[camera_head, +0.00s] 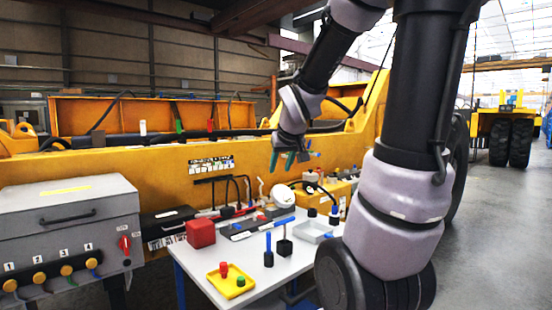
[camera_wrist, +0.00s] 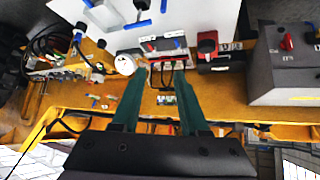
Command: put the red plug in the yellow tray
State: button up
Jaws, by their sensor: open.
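The yellow tray (camera_head: 218,282) lies near the front left of the white table in the head view. A red plug (camera_head: 223,269) stands upright in its back left part, beside a green piece (camera_head: 241,281). My gripper (camera_head: 284,161) is high above the far side of the table, well apart from the tray. In the wrist view its two green fingers (camera_wrist: 162,72) are spread with nothing between them. The tray and red plug are not seen in the wrist view.
A red block (camera_head: 201,233) stands behind the tray. Blue-handled and black pieces (camera_head: 268,248) stand to its right, near a grey tray (camera_head: 313,230). A grey cabinet (camera_head: 70,215) is at left, and yellow machinery (camera_head: 150,174) runs behind the table.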

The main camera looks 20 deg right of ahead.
jog(key=s+a+r+m+y, duration=0.1)
jog(key=s+a, duration=0.3)
jog(key=s, duration=0.4)
jog(key=s+a+r+m+g+y, duration=0.1)
jog(key=s+a+r, duration=0.3)
jog(key=s, duration=0.4)
jog(key=shift+a+m+y, duration=0.25)
jog(key=shift+m+y, duration=0.25)
jog(key=shift+y, duration=0.3)
